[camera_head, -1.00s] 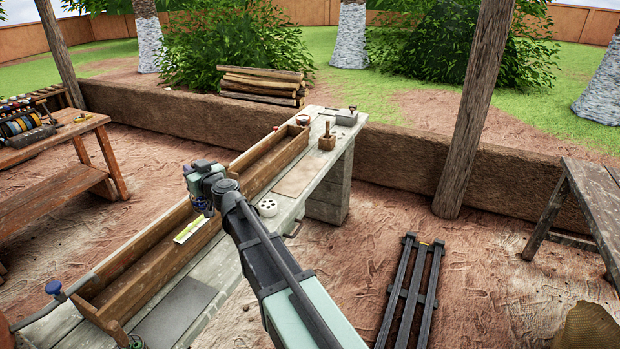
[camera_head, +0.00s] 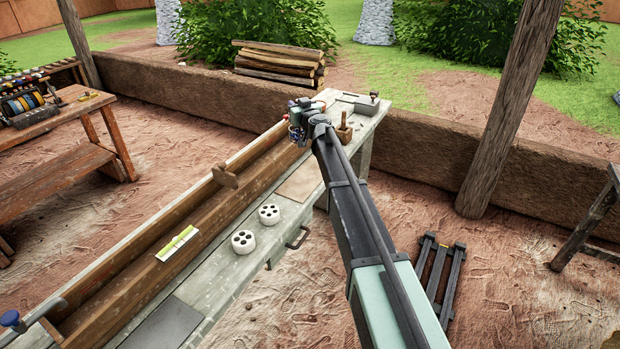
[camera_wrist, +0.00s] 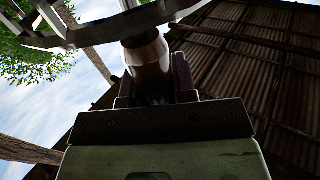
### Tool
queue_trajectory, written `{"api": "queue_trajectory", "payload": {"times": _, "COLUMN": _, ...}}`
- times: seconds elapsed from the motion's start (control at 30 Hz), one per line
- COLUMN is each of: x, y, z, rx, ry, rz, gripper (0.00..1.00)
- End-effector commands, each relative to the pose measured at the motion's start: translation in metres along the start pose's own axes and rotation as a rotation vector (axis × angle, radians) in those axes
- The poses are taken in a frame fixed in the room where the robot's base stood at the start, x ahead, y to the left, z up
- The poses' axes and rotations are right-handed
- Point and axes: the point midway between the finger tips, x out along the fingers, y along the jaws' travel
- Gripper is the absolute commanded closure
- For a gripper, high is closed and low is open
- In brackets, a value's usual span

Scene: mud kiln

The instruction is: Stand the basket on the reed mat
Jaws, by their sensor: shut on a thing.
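My gripper (camera_head: 299,118) is over the far end of the long bench, above the trough's far end. In the wrist view its dark fingers (camera_wrist: 154,85) are closed on a brown, rounded handle-like part (camera_wrist: 148,55). A curved grey band (camera_wrist: 110,25) joins that part and runs out of the picture; this looks like the basket, but its whole shape is not visible. In the head view the held thing is small, dark and partly hidden by the gripper. A flat tan rectangle (camera_head: 300,182) on the bench, probably the reed mat, lies nearer and below the gripper, partly covered by my arm.
Two white holed pots (camera_head: 269,214) (camera_head: 243,241) stand near the mat. A wooden block with a peg (camera_head: 344,132) and a grey box (camera_head: 366,104) stand at the far end.

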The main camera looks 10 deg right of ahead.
Motion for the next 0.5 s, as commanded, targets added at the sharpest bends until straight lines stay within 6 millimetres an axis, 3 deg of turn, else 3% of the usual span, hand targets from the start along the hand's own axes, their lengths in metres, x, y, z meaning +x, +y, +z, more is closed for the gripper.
{"api": "queue_trajectory", "payload": {"times": 0.17, "x": 0.000, "y": 0.000, "z": 0.045, "rx": 0.000, "ry": 0.000, "rz": 0.000, "gripper": 1.00}}
{"api": "queue_trajectory", "payload": {"times": 0.4, "x": 0.000, "y": 0.000, "z": 0.129, "rx": 0.000, "ry": 0.000, "rz": 0.001, "gripper": 1.00}}
{"api": "queue_trajectory", "payload": {"times": 0.5, "x": 0.000, "y": 0.000, "z": 0.155, "rx": 0.000, "ry": 0.000, "rz": 0.001, "gripper": 1.00}}
